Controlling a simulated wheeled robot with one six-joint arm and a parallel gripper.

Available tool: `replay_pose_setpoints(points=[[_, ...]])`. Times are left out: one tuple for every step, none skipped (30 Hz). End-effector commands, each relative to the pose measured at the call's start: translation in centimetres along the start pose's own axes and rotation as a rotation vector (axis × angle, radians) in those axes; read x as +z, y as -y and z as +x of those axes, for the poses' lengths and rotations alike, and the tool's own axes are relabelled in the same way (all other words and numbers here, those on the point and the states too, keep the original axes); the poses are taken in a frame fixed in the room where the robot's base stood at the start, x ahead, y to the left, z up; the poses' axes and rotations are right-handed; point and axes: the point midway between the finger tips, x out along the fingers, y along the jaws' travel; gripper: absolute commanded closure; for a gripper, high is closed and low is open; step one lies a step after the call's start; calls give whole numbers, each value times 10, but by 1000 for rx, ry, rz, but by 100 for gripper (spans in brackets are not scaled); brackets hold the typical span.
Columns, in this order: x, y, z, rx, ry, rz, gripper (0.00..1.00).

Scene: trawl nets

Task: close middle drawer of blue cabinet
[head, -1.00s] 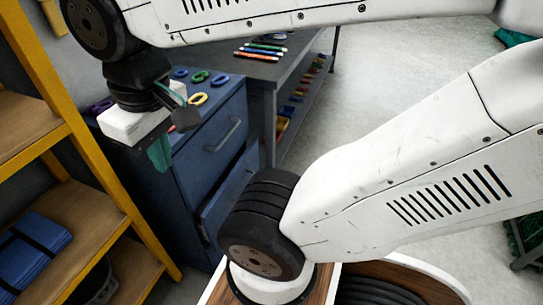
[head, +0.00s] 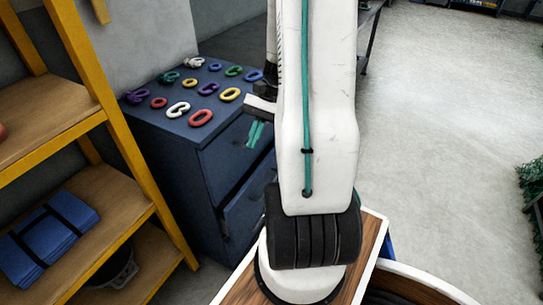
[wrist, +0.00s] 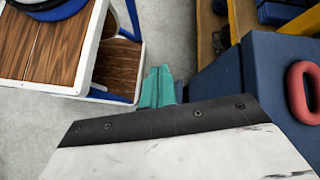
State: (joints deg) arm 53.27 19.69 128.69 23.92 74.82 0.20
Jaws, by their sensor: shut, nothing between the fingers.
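The blue cabinet (head: 180,155) stands left of centre in the head view, and its side and top edge also show at the right of the wrist view (wrist: 262,85). Its middle drawer (head: 243,212) appears to jut out from the front below the top drawer (head: 222,158). My arm hides the right part of both drawer fronts. My gripper (head: 256,133), with teal fingers, is shut and empty in front of the upper cabinet front. The fingers (wrist: 157,85) point down past the cabinet in the wrist view. I cannot tell whether they touch it.
Several coloured rings and shackles (head: 180,108) lie on the cabinet top. A yellow shelf rack (head: 125,130) with a blue folded bundle (head: 45,235) stands close at the left. Grey floor (head: 450,120) is open at the right. Green netting (head: 530,180) lies at the far right edge.

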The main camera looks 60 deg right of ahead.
Motion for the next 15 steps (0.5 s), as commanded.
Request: replay_pose_setpoints(points=[[-23, -11, 1, -72, 42, 68, 100], [-34, -15, 2, -114, 63, 104, 100], [-50, -22, 3, -172, 91, 149, 100], [-62, -27, 4, -217, 111, 183, 100], [-74, -33, 5, -262, 131, 218, 100], [-90, -41, 7, -322, 156, 262, 100], [-102, -48, 9, -369, 175, 295, 100], [-114, -54, 11, -416, 194, 327, 100], [-130, -63, 14, -481, 218, 370, 100], [-142, -71, 17, -530, 236, 402, 100], [-154, -78, 20, -580, 253, 433, 100], [-169, -88, 24, -648, 276, 474, 100], [-181, -96, 27, -700, 292, 504, 100], [-193, -104, 31, -752, 307, 534, 100], [-209, -115, 37, -822, 327, 574, 100]])
